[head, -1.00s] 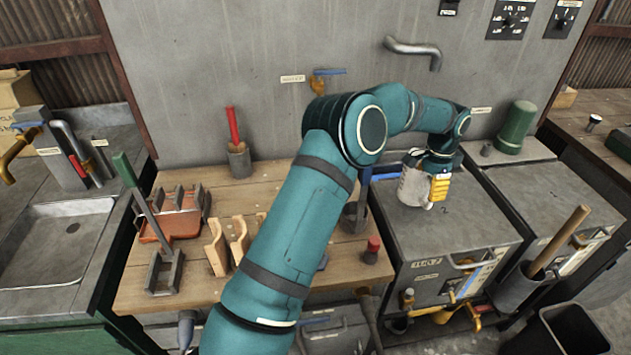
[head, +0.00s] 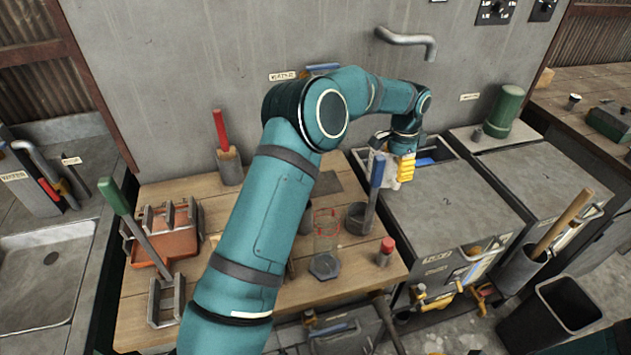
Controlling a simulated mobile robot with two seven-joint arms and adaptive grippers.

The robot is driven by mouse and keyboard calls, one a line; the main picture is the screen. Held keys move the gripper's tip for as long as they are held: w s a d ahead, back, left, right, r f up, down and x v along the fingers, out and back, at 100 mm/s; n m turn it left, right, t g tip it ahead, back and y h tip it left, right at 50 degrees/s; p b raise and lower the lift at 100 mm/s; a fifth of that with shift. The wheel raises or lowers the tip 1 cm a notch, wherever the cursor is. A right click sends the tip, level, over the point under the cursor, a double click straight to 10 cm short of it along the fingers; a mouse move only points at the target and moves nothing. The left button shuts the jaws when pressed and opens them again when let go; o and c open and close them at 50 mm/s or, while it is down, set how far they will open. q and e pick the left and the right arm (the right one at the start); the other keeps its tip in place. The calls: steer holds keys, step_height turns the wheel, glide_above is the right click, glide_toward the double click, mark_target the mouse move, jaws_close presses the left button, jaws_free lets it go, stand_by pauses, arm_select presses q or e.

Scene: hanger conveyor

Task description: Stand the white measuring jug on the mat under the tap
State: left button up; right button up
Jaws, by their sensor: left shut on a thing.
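The white measuring jug (head: 390,172) is mostly hidden by my left gripper (head: 402,174), which is shut on it. Only pale parts of the jug show beside the yellow fingers. They appear over the back left of the grey cabinet, near a dark recess; the gap below cannot be judged. A tap with a blue handle (head: 322,68) is on the wall, partly behind my left arm. A dark flat square that looks like the mat (head: 326,184) lies on the wooden bench below it, partly hidden by my arm. My right gripper is out of view.
A grey spout (head: 408,40) projects from the wall above the cabinet (head: 450,212). A clear, red-marked vessel (head: 325,243), a grey pot (head: 359,218) with a blue-handled tool and a red-topped object (head: 385,252) stand at the bench's right. The cabinet's front top is clear.

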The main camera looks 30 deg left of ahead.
arm_select(q)
steer(key=s+a+f+b, duration=0.1)
steer(key=s+a, duration=0.3)
steer(key=a, duration=0.4)
steer(key=s+a+f+b, duration=0.1)
steer(key=s+a+f, duration=0.1)
steer(key=s+a, duration=0.2)
steer(key=shift+s+a+f+b, duration=0.2)
steer(key=shift+s+a+b, duration=0.15)
steer(key=shift+a, duration=1.5)
steer(key=shift+f, duration=0.15)
steer(key=o, duration=1.3)
steer(key=shift+s, duration=0.1)
step_height(320, 180, up, 8)
steer(key=shift+a+f+p, duration=0.1)
steer(key=shift+p, duration=0.65)
